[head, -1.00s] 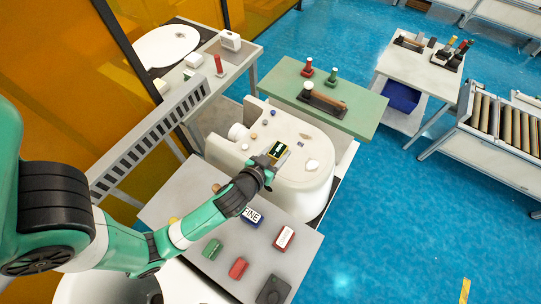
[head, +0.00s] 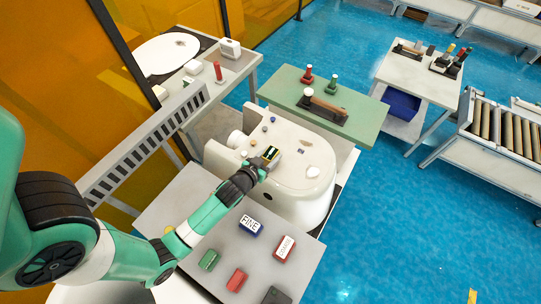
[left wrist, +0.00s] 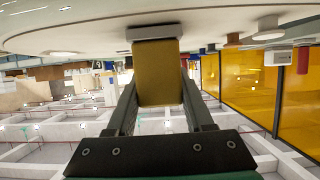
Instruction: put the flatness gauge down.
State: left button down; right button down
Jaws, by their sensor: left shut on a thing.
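The flatness gauge (head: 271,153) is a small yellow and black block over the upper face of the white toilet (head: 290,180). My left gripper (head: 266,160) is shut on it. In the left wrist view, the gauge (left wrist: 158,75) shows as a yellow body between the two fingers (left wrist: 158,105), with a grey bar at the end towards the white surface. The bar is at or very close to that surface; I cannot tell whether it touches. My right gripper is not in view.
A grey table (head: 190,208) in front holds a blue FINE block (head: 250,225) and several other blocks. A green table (head: 355,118) with red and green stamps stands behind. A slotted rail (head: 140,150) is at left.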

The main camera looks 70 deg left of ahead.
pick_arm(q)
jog(key=shift+c, duration=1.4)
grip_release()
jog(key=shift+f, duration=0.15)
jog(key=shift+r, duration=0.3)
jog(key=p+v, duration=0.1)
jog(key=v, duration=1.1)
